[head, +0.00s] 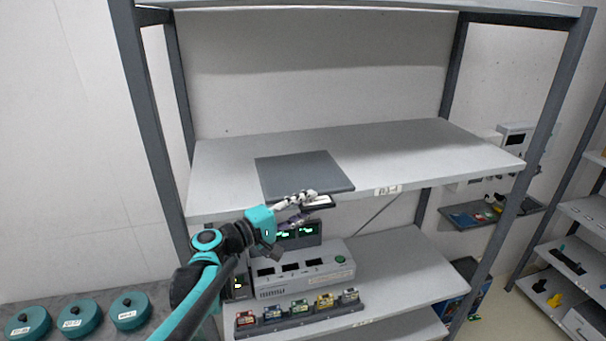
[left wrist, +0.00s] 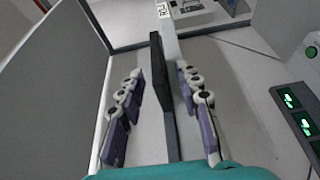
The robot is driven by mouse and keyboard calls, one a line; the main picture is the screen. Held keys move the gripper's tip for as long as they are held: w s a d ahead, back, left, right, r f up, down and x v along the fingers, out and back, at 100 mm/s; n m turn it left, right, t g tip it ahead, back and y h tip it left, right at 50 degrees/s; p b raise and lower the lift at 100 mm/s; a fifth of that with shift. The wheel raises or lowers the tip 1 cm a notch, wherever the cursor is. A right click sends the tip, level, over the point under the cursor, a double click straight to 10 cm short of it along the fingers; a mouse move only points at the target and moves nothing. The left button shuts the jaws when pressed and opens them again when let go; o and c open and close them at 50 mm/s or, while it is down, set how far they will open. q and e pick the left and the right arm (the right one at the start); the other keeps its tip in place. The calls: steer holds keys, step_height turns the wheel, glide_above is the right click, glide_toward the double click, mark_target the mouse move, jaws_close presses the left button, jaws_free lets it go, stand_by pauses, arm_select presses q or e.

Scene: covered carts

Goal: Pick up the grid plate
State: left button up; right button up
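The grid plate (head: 305,174) is a flat dark grey square lying on the upper shelf (head: 430,145), at its front edge. No grid pattern can be made out from here. My left gripper (head: 312,206) is at the plate's front edge. In the left wrist view the dark plate (left wrist: 160,75) shows nearly edge-on between the two fingers of my left gripper (left wrist: 165,85). The fingers stand open, one on each side, with visible gaps. A small dark piece with a pale top by the fingertips is unclear in the head view. My right gripper is out of view.
Below, a grey device (head: 300,268) with green displays stands on the lower shelf, with a row of small coloured blocks (head: 300,308) before it. Shelf posts stand left and right. Several teal round containers (head: 78,318) sit at lower left. The upper shelf is otherwise clear.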

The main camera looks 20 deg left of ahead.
arm_select(q)
steer(key=shift+w+f, duration=0.1)
steer(key=shift+w, duration=0.9)
steer(key=shift+d, duration=0.45)
steer(key=shift+w+a, duration=0.1)
steer(key=shift+w, duration=0.05)
jaws_close()
